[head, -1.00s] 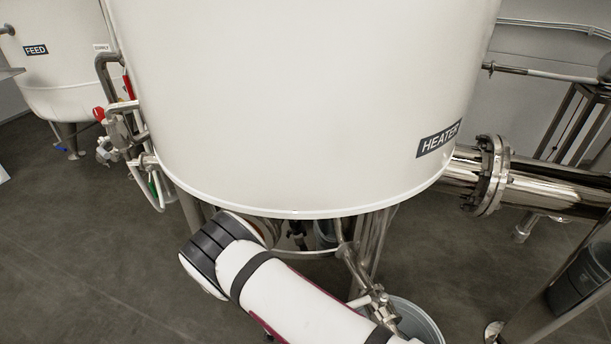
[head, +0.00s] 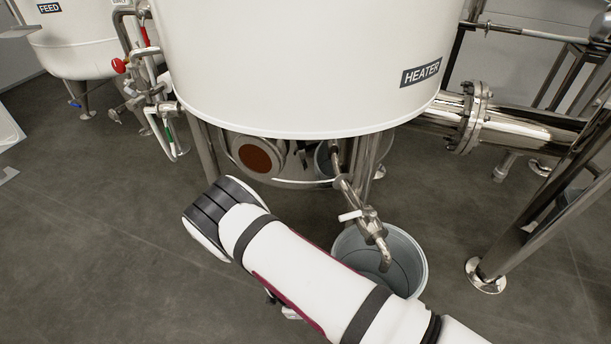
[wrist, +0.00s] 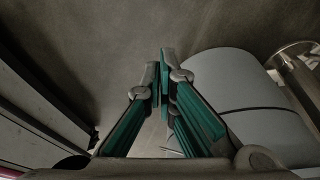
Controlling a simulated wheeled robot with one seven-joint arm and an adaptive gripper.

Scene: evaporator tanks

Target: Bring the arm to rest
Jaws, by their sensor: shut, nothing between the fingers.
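My gripper (wrist: 160,75) shows in the wrist view, its green-lined fingers drawn together at the tips with nothing between them. In the head view my white arm reaches in from the lower right, in front of the heater tank (head: 300,70), with its elbow bend toward the left.
A grey bucket (head: 408,245) sits under a drain pipe with a valve (head: 368,222), close beside my arm. A metal stand leg (head: 485,275) and a flanged pipe (head: 475,115) are at the right. The feed tank (head: 75,35) is at the far left.

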